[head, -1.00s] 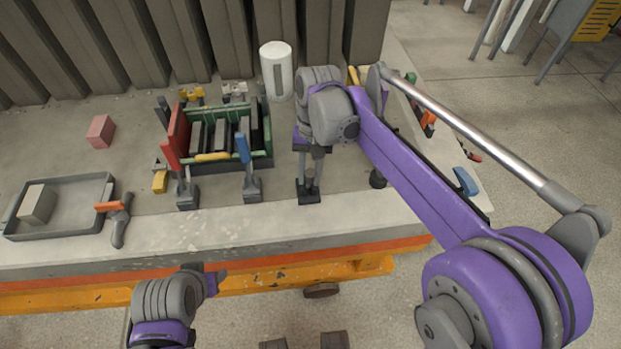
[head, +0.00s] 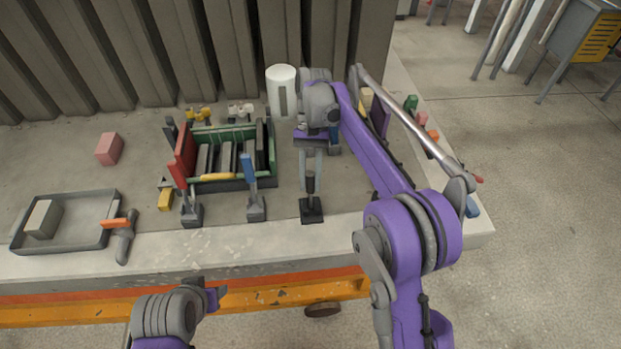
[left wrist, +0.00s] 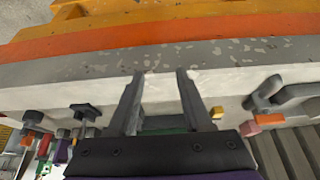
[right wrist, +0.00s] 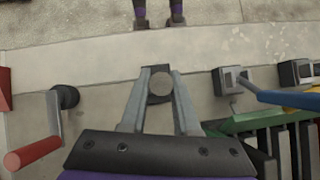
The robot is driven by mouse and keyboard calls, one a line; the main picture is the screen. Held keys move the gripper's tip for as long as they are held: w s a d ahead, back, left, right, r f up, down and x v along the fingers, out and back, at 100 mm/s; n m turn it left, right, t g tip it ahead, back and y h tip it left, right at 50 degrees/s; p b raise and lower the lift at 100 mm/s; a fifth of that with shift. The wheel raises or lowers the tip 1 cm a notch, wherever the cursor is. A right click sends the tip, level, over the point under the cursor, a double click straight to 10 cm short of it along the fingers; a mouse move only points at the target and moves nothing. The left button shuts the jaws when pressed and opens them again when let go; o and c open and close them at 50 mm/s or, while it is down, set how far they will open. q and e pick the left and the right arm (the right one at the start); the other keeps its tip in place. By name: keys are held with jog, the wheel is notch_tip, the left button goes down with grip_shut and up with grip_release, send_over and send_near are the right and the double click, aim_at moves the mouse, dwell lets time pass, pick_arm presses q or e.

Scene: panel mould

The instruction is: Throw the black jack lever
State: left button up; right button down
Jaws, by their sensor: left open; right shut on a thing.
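The black jack lever (head: 311,184) stands roughly upright on its dark base (head: 311,211) near the front edge of the bench. My right gripper (head: 311,170) comes down from above and is shut on the upper part of the lever. In the right wrist view the lever's round end (right wrist: 160,83) sits between the two fingers. My left gripper (left wrist: 160,74) is open and empty, low in front of the bench; its fingers point at the bench's front side. In the head view only part of it (head: 212,295) shows.

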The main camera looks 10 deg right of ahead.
pick_arm(q)
jog(key=shift+w+d+r, duration=0.1)
jog(key=c, duration=0.4)
jog(key=shift+w+d+r+m+h, duration=0.3)
jog(key=shift+w+d+r+m, duration=0.55)
jog(key=shift+m, duration=0.25)
grip_shut()
jog(key=w+d+r+m+h, duration=0.5)
jog(key=w+d+r+m, duration=0.4)
jog(key=d+r+m, duration=0.55)
jog(key=m, duration=0.2)
send_near(310, 190)
notch_tip(310, 190, down, 4)
jog(key=s+d, duration=0.2)
jog(key=d, duration=0.1)
jog(key=shift+g, duration=0.3)
jog(key=shift+w+f, duration=0.1)
jog(key=shift+w, duration=1.95)
